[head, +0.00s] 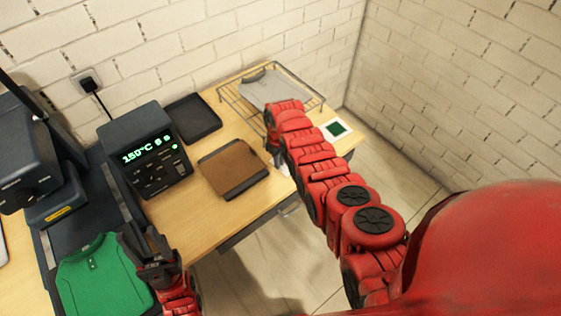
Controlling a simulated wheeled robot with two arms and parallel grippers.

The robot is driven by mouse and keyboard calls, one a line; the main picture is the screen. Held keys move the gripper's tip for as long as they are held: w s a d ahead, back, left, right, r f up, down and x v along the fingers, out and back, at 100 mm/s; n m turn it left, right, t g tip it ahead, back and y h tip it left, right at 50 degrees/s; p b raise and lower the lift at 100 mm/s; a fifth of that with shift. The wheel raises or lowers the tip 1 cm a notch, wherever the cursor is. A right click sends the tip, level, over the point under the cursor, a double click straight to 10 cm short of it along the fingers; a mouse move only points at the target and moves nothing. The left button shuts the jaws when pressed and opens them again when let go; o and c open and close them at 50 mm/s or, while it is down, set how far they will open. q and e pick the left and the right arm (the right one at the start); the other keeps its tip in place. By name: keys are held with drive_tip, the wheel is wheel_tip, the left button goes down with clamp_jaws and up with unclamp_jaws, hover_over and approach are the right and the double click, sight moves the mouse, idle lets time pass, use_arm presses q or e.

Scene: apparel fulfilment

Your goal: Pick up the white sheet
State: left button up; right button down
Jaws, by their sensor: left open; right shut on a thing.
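A small bit of the white sheet (284,170) shows in the head view at the right edge of the brown pad. My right gripper (275,158) is shut on it there, low over the table. My own arm hides most of the sheet and the fingers. My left gripper (155,258) is open and empty at the right side of the green shirt (95,275), at the lower left. I cannot tell whether it touches the shirt.
A brown pad (232,167) and a dark tray (192,118) lie on the wooden table. A control box (147,155) reads 150°C. A wire rack (233,98) holds a grey garment (268,88). Brick walls close off the back.

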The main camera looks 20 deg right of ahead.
drive_tip(key=shift+r, duration=0.4)
wheel_tip(320, 180, up, 2)
drive_tip(key=shift+b, duration=0.7)
drive_tip(key=shift+s+a+r, duration=0.1)
drive_tip(key=shift+s+a, duration=0.05)
drive_tip(key=shift+s, duration=0.35)
drive_tip(key=shift+s+a, duration=0.15)
drive_tip(key=shift+s, duration=0.35)
drive_tip(key=s, duration=0.2)
drive_tip(key=shift+s+a+r, duration=0.2)
drive_tip(key=shift+s+a, duration=0.1)
drive_tip(key=shift+a, duration=0.05)
drive_tip(key=s+p, duration=0.1)
drive_tip(key=s+r+p, duration=0.1)
drive_tip(key=s+p, duration=0.1)
drive_tip(key=s+a+p, duration=0.1)
drive_tip(key=shift+s+a+r+p, duration=0.1)
drive_tip(key=shift+s+r+p, duration=0.1)
drive_tip(key=shift+s+p, duration=0.1)
drive_tip(key=s+a+p, duration=0.1)
drive_tip(key=s+p, duration=0.2)
drive_tip(key=s, duration=0.3)
drive_tip(key=shift+s+a+f, duration=0.15)
drive_tip(key=shift+a, duration=0.15)
